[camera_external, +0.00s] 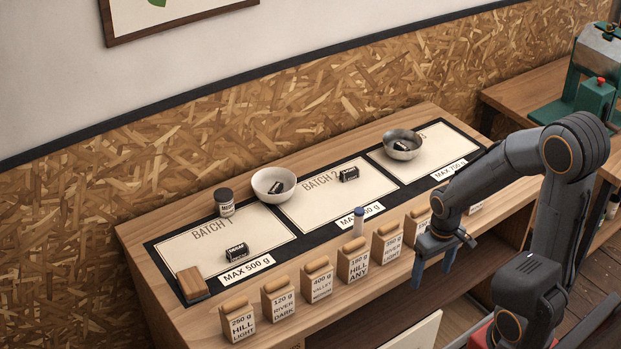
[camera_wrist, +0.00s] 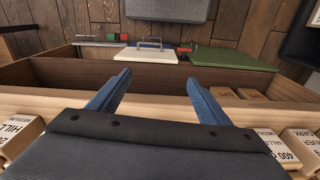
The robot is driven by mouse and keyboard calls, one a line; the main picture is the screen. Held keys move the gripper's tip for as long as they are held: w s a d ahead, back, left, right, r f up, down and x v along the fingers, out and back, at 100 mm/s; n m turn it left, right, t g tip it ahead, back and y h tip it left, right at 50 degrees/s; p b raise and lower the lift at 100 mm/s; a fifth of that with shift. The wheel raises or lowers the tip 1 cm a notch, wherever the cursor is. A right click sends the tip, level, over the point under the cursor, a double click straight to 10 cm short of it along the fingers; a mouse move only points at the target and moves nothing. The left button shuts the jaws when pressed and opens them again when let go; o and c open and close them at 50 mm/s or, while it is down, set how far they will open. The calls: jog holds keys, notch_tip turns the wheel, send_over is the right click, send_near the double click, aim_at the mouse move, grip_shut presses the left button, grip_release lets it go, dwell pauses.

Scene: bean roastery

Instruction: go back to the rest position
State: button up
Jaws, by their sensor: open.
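My gripper (camera_external: 433,274) is open and empty, its blue fingers pointing down by the front right edge of the wooden bench (camera_external: 132,243). It is beside the right part of the row of labelled bags, and my arm hides some of that end. In the wrist view my gripper (camera_wrist: 157,80) shows two spread blue fingers with nothing between them. Bag tops also show at both lower corners there, such as the 400 g bag (camera_wrist: 288,150).
Bags labelled 250 g (camera_external: 238,322), 120 g (camera_external: 279,303) and more line the bench front. A green machine (camera_external: 592,95) stands at right.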

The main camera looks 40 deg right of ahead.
notch_tip(320, 180, up, 14)
jog(key=a+n+t+p, duration=0.1)
jog(key=a+p, duration=0.1)
jog(key=p, duration=1.1)
jog(key=shift+s+a+f+t, duration=0.15)
jog(key=shift+a+f+t, duration=0.05)
jog(key=shift+a+t, duration=0.1)
